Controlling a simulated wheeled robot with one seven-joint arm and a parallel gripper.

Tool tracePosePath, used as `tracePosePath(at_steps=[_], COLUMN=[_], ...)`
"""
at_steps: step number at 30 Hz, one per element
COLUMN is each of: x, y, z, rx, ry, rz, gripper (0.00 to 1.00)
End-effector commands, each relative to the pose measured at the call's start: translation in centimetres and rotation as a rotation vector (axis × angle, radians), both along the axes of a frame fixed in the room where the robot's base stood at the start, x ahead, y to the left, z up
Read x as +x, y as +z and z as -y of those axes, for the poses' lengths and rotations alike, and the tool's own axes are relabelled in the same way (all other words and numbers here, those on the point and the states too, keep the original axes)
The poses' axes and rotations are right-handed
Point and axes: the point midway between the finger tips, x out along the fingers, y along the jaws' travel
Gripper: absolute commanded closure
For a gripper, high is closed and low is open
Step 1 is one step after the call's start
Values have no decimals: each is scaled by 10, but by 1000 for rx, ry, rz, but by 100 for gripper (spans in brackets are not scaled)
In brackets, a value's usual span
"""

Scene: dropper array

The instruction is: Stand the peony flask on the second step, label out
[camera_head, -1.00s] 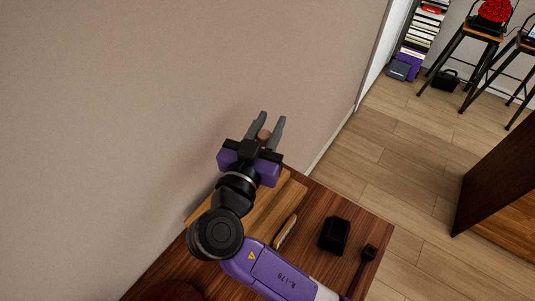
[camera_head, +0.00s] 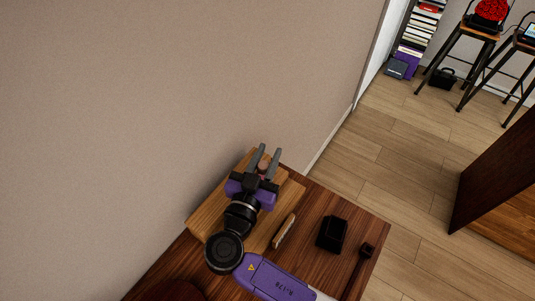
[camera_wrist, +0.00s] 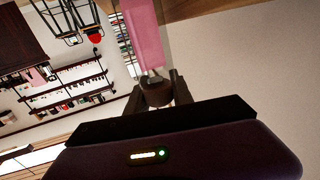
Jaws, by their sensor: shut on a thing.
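My gripper (camera_head: 269,150) is shut on the peony flask (camera_head: 264,166), which shows as a small pinkish-brown patch between the fingers in the head view. In the wrist view the flask (camera_wrist: 143,32) is a long pink body with a pale neck. The fingers hold its dark top end. The wooden stepped stand (camera_head: 207,213) lies beneath my gripper against the wall. The gripper is over its far end. My wrist hides part of the steps. I cannot tell whether the flask touches a step, nor which way its label faces.
On the dark wooden table (camera_head: 308,222), a black box (camera_head: 332,234), a light tan slim object (camera_head: 284,232) and a small dark long-handled item (camera_head: 366,251) lie right of the stand. The beige wall (camera_head: 150,110) is close on the left.

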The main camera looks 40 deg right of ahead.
Motion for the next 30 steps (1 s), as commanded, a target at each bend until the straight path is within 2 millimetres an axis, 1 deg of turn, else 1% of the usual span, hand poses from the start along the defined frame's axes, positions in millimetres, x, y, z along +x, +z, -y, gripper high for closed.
tracePosePath(at_steps=[5, 6, 8, 9, 18, 22, 24, 30], x=[0, 0, 0, 0, 0, 0, -4, -23], y=[-3, -4, -3, -3, -2, 3, -2, -3], z=[0, 0, 0, 0, 0, 0, -9, -38], rx=[0, 1, 1, 1, 0, 0, 1, 1], ry=[0, 0, 0, 0, 0, 0, 3, 4], rz=[2, 1, 1, 1, 0, 0, 1, 2], gripper=[100, 70, 59, 51, 51, 51, 51, 51])
